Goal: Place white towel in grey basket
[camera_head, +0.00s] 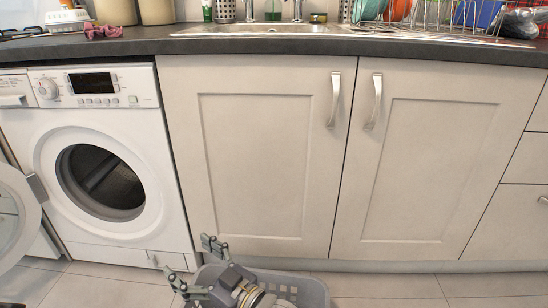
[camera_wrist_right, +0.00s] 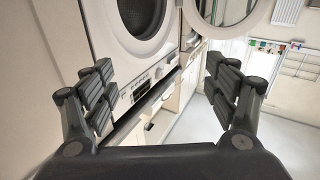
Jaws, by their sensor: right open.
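The grey basket (camera_head: 314,287) sits on the floor in front of the cabinets at the bottom of the head view, partly cut off and partly hidden by my right arm. My right gripper (camera_head: 192,260) is open, with its fingers spread to the left of the basket's rim. In the right wrist view, the open gripper (camera_wrist_right: 160,82) has nothing between its fingers and faces the washer. I cannot make out a white towel in either view; the inside of the basket is mostly hidden. My left gripper does not show.
The washing machine (camera_head: 111,180) stands at the left with its round door (camera_head: 18,215) swung open to the left. Its drum looks dark, with no cloth visible. Closed cabinets (camera_head: 265,165) stand behind the basket. Floor is clear at the right (camera_head: 400,285).

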